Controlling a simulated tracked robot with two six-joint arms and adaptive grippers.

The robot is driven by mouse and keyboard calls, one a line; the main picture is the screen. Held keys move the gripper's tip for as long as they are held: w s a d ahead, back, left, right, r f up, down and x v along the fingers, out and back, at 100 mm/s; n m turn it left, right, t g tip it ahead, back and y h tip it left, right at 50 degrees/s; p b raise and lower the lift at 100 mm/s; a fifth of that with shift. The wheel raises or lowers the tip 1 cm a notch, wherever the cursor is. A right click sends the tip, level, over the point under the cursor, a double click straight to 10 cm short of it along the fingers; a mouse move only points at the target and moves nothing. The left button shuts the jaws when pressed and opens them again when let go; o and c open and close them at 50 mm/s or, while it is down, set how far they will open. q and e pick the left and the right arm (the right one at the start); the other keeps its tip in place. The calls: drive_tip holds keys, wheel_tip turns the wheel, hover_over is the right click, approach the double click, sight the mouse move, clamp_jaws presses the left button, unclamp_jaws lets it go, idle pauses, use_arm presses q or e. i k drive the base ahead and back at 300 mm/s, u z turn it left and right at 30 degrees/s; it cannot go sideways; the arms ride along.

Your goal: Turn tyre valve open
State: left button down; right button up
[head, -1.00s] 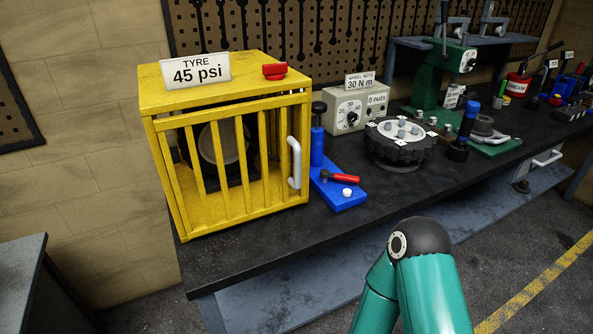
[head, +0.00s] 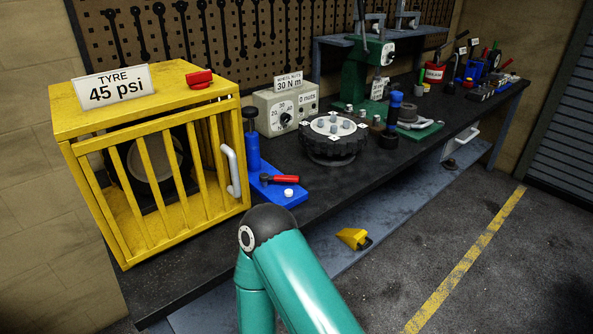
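A yellow barred cage (head: 150,212) stands at the left end of the bench, with a wheel (head: 155,160) inside it and a sign (head: 115,88) reading "TYRE 45 psi" on top. A red part (head: 199,79) sits on the cage top. Right of the cage, a blue pump-like unit (head: 254,152) has a red lever (head: 286,179) and a white knob (head: 288,194) on its base. I cannot tell for certain which part is the tyre valve. A teal link of my arm shows at the bottom, but neither gripper is in view.
The black bench (head: 345,182) also holds a wheel-nut box (head: 272,110) with a dial, a dark toothed disc (head: 332,140) with studs and a green press (head: 358,80). A yellow wedge (head: 351,238) lies below the bench. The floor at right is clear.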

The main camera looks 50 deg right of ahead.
sight(264, 177)
drive_tip(key=z, duration=0.05)
drive_tip(key=k, duration=1.4)
drive_tip(key=z, duration=0.4)
drive_tip(key=i, duration=1)
drive_tip(key=z, duration=0.15)
